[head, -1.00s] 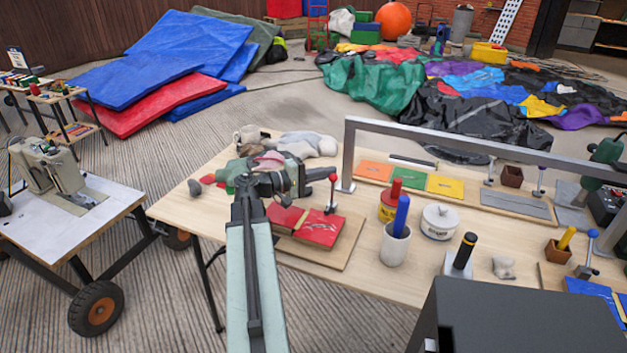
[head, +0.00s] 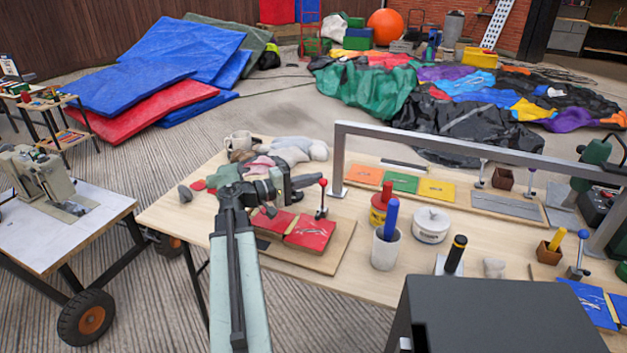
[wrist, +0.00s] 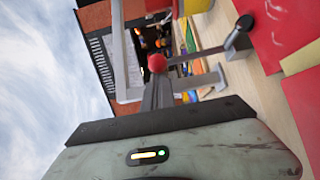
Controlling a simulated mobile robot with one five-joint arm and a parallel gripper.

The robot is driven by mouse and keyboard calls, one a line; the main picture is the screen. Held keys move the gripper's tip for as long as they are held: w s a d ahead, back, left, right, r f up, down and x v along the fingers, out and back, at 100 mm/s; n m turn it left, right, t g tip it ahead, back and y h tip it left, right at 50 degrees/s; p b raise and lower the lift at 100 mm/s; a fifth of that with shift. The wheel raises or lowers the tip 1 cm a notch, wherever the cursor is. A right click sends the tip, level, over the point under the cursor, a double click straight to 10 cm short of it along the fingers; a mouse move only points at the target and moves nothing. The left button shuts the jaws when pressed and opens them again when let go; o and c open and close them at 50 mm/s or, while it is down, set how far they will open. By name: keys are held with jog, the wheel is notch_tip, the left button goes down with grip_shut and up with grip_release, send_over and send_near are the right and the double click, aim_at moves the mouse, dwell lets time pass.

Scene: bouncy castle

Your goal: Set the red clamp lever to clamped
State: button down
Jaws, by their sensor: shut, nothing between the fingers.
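The red clamp lever (head: 323,183) has a red ball knob on a thin metal stem. It stands roughly upright at the right edge of the red fabric pieces (head: 309,233) on a wooden board (head: 335,255). In the wrist view, which is turned sideways, its red knob (wrist: 157,62) shows just beyond my fingertips, with the stem running right to a metal base (wrist: 236,40). My gripper (head: 308,181) is shut and empty, at knob height just left of the knob. I cannot tell whether the fingertips touch it.
A grey metal frame (head: 440,139) crosses the table behind the lever. Cloth and a mug (head: 239,140) lie behind my arm.

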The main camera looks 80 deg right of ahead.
jog(key=w+d, duration=0.1)
jog(key=d, duration=0.3)
jog(key=v, duration=1)
jog(key=shift+f, duration=0.3)
jog(key=shift+s, duration=0.1)
